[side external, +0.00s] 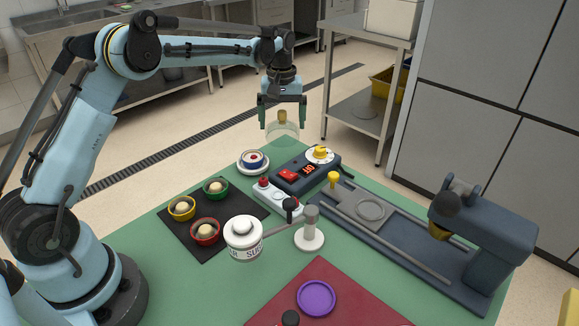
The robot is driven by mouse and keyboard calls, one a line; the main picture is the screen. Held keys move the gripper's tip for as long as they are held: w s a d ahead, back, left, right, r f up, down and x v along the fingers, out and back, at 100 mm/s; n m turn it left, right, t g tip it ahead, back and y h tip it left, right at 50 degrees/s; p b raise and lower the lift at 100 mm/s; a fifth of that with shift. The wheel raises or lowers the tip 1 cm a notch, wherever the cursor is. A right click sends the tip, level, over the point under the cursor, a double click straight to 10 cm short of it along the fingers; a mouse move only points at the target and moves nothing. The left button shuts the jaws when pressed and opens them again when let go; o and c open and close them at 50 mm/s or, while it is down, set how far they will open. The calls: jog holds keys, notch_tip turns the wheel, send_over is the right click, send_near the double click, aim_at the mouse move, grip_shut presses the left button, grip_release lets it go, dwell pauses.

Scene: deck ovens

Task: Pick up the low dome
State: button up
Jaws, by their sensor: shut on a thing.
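The low dome (283,131) is a clear, see-through cover with a brass-coloured knob on top. It hangs in the air near the far corner of the green table. My gripper (282,114) points down and is shut on the dome's knob. The dome's lower rim shows faintly against the floor and seems clear of the table.
A black mat (240,233) carries several coloured bowls. A white jar (243,240) and a dark press (480,240) stand nearer.

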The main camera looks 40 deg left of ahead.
jog(key=s+d+r, duration=0.4)
jog(key=d+r, duration=0.2)
jog(key=d, duration=0.4)
jog(key=s+a+f, duration=0.2)
jog(key=s+a, duration=0.4)
jog(key=a, duration=0.4)
jog(key=shift+s+a+f, duration=0.1)
jog(key=shift+f, duration=1.4)
jog(key=shift+a+f, duration=0.1)
jog(key=shift+f, duration=1.35)
jog(key=shift+f, duration=0.2)
jog(key=o, duration=0.5)
jog(key=shift+o, duration=0.2)
jog(key=shift+r, duration=0.15)
notch_tip(320, 180, up, 7)
jog(key=shift+c, duration=0.3)
